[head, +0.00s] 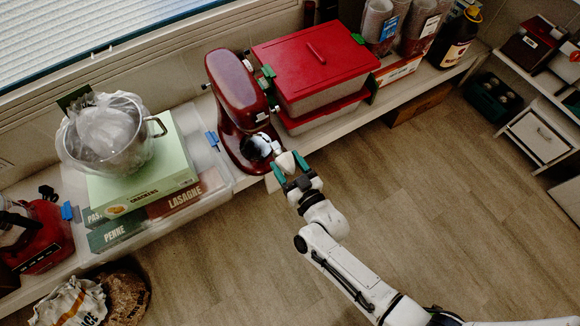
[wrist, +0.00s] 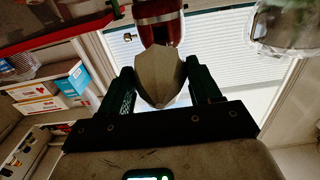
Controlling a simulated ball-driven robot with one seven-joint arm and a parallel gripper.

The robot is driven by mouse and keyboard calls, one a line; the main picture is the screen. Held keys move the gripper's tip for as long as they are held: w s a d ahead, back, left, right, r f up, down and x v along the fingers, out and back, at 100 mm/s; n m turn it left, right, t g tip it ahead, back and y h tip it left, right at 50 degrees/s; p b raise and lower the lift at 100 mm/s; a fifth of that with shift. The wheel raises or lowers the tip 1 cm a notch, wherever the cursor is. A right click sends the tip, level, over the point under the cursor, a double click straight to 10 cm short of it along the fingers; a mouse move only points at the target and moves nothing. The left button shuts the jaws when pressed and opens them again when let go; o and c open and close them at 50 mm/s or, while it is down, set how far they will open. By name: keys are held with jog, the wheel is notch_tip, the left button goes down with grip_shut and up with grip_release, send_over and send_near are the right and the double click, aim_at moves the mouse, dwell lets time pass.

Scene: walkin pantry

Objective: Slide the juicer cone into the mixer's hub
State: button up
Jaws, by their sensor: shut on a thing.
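The mixer (head: 236,95) is dark red and stands on the shelf in the head view, its head pointing down toward my gripper. Its red front end also shows in the wrist view (wrist: 158,22), just beyond the cone. The juicer cone (head: 286,162) is pale beige and sits between my green-tipped fingers. My gripper (head: 290,172) is shut on the cone, close in front of the mixer. The hub is hidden behind the cone, and I cannot tell whether they touch.
A red-lidded bin (head: 312,55) stands right of the mixer. Pasta and cracker boxes (head: 150,180) with a metal pot (head: 108,140) stand to the left. A dark bottle (head: 455,40) and cup stacks stand at the back right. The wooden floor (head: 420,200) is clear.

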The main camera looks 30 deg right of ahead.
aim_at(273, 144)
jog(key=shift+w+b, duration=0.85)
jog(key=shift+w, duration=3.25)
jog(key=shift+w+b, duration=0.4)
jog(key=shift+w, duration=1.45)
jog(key=o, duration=1.1)
jog(key=shift+s, duration=0.15)
jog(key=s+p, duration=0.2)
jog(key=s, duration=0.8)
jog(key=shift+s, duration=0.35)
jog(key=shift+a, duration=0.1)
